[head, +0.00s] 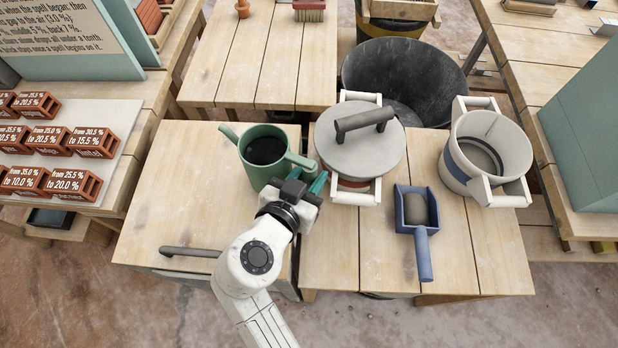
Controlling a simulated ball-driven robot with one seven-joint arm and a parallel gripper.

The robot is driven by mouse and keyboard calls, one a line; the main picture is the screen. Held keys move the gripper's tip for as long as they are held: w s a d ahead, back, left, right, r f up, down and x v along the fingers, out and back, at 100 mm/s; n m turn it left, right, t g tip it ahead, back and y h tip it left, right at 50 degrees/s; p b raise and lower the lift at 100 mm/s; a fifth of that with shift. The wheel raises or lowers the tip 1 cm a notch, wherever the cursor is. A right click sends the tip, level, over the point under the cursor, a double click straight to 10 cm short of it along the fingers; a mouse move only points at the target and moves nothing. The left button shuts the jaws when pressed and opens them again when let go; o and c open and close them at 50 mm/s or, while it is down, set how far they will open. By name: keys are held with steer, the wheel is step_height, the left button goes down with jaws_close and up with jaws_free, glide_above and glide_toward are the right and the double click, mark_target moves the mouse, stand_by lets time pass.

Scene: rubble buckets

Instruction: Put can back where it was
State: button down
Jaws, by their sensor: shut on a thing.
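The can (255,172) is green, with a dark open top, a spout to the left and a handle on its right side. It appears upright over the left wooden table. My gripper (306,176) reaches in from the front and is shut at the can's handle, on the can's right side. The gripper partly hides the lower handle. I cannot tell whether the can's base touches the tabletop.
A lidded pot (345,150) stands close right of my gripper. A blue scoop (424,240) holding a grey lump and a white bucket (487,150) are further right. A black tub (404,75) is behind.

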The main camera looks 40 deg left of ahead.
steer(key=shift+f, duration=1)
steer(key=c, duration=0.8)
jaws_free()
steer(key=shift+r, duration=0.15)
steer(key=b+v, duration=0.1)
steer(key=v, duration=1.1)
